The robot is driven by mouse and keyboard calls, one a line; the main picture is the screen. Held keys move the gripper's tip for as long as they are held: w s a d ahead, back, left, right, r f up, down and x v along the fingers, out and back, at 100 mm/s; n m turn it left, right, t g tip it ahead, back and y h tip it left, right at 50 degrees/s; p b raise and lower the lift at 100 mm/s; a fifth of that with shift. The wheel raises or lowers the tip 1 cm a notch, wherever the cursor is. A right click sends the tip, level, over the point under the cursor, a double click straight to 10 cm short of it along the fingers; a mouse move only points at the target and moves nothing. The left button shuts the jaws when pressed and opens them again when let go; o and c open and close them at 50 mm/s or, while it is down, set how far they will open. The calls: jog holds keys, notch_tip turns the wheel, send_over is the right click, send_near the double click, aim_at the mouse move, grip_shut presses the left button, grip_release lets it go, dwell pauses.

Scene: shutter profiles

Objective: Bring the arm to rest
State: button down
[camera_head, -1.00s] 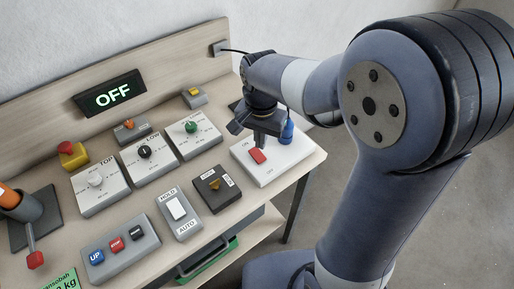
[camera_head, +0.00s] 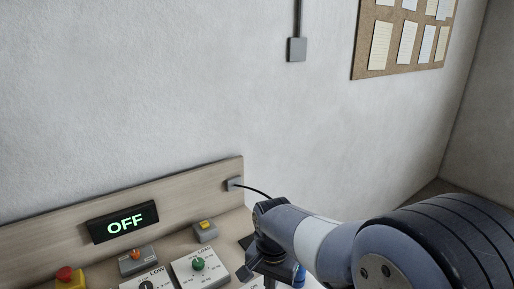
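My arm (camera_head: 398,243) reaches in from the lower right, over the right end of the panel table. My gripper (camera_head: 268,262) shows only in its upper part at the bottom of the view. Its fingertips lie low at or below the picture's edge, so I cannot see whether it is open or shut, or whether it touches anything. A blue thing (camera_head: 300,276) shows just right of the gripper.
A display reading OFF (camera_head: 122,222) is on the wooden backboard (camera_head: 190,185). A green knob (camera_head: 198,264), an orange-knobbed box (camera_head: 136,258), a yellow-buttoned box (camera_head: 205,230) and a red button (camera_head: 64,274) stand below. A wall box (camera_head: 296,49) and noticeboard (camera_head: 366,70) are above; the wall between is bare.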

notch_tip(320, 180, down, 5)
jog(key=b, duration=0.3)
jog(key=shift+f+b, duration=0.1)
jog(key=shift+b, duration=0.3)
jog(key=shift+r, duration=0.25)
